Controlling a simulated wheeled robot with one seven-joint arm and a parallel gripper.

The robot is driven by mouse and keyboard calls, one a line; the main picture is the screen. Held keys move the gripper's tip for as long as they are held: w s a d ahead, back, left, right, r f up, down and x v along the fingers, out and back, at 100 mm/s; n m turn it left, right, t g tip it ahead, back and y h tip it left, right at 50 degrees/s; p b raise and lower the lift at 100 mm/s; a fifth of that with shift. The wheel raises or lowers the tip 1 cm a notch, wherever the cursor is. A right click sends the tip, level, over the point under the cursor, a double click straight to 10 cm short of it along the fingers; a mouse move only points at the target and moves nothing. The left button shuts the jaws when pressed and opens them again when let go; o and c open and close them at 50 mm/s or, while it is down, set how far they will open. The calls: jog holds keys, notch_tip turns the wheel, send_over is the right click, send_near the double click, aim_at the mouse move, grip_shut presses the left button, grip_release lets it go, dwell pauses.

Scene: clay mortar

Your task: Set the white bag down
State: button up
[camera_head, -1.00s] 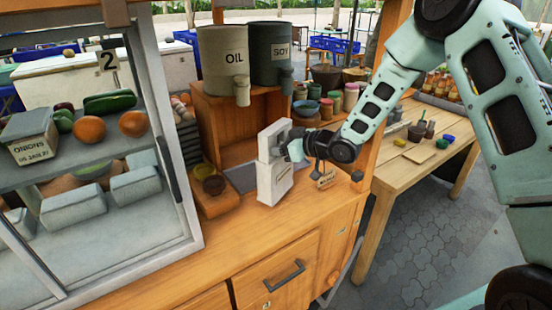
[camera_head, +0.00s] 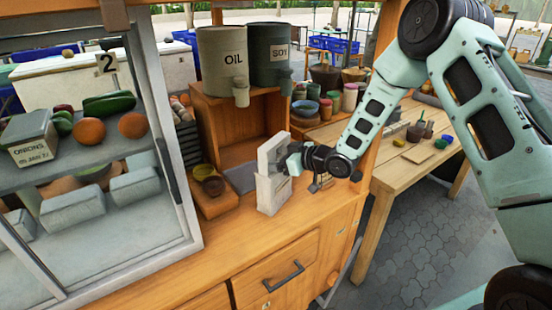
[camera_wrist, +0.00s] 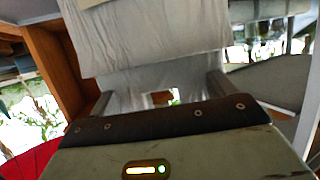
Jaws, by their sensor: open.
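The white bag (camera_head: 272,194) stands roughly upright on the wooden counter in the head view, in front of the cubby under the dispensers. Its base appears to rest on the counter top. My gripper (camera_head: 290,161) is at the bag's right side, around its middle height. In the wrist view the bag's pale upper part (camera_wrist: 150,38) fills the top middle. There my gripper (camera_wrist: 160,92) has its two fingers spread apart, one on each side of the greyer part of the bag. I cannot tell whether a finger still touches it.
Small bowls (camera_head: 208,180) on a wooden stand are left of the bag. The OIL (camera_head: 222,58) and SOY (camera_head: 270,55) dispensers stand behind. A small labelled box (camera_head: 320,182) is to the right, partly behind my gripper. Bare counter (camera_head: 240,232) lies in front.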

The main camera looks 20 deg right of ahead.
jog(key=shift+r, duration=0.1)
jog(key=b+v, duration=0.2)
jog(key=v, duration=1)
jog(key=s+a+r+g+h, duration=0.2)
jog(key=s+a+g+h, duration=0.25)
jog(key=s+a, duration=0.45)
jog(key=s+a+r+g+h, duration=0.1)
jog(key=s+a+g+h, duration=0.1)
jog(key=s, duration=1)
jog(key=s+a+r+g+h, duration=0.1)
jog(key=s+g, duration=0.3)
jog(key=s, duration=0.9)
jog(key=shift+a+r+h, duration=0.4)
jog(key=shift+a+h, duration=0.25)
jog(key=shift+a, duration=0.15)
jog(key=shift+w, duration=0.1)
